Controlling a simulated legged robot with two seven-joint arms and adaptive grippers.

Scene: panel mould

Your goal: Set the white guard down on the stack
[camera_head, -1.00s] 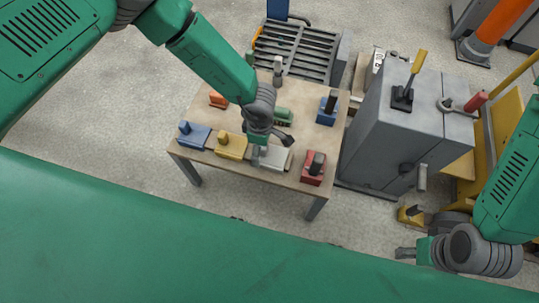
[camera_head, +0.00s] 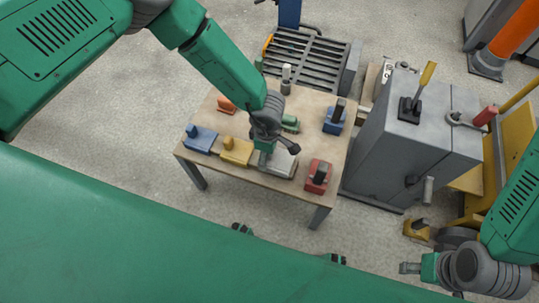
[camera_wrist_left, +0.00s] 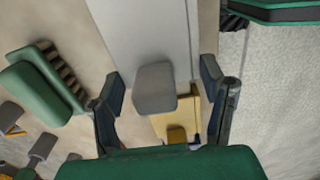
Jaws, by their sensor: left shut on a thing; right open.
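The white guard (camera_head: 283,166) is a pale flat block near the front edge of the table, between the yellow and red pieces. It also shows as a long pale panel with a grey knob (camera_wrist_left: 154,88) in the left wrist view. My left gripper (camera_head: 263,160) is shut on the guard, with the knob between its fingers (camera_wrist_left: 160,88). My arm hides part of the guard, and I cannot tell whether it touches what is under it. No separate stack is clear. My right gripper (camera_head: 408,268) is open and empty at the lower right, away from the table.
The table (camera_head: 225,180) also holds a yellow piece (camera_head: 236,151), a red piece (camera_head: 318,176), blue pieces (camera_head: 200,138) (camera_head: 334,115), a green piece (camera_head: 290,123) and an orange piece (camera_head: 226,105). A grey cabinet (camera_head: 395,165) stands close on the right. A slatted rack (camera_head: 305,55) stands behind.

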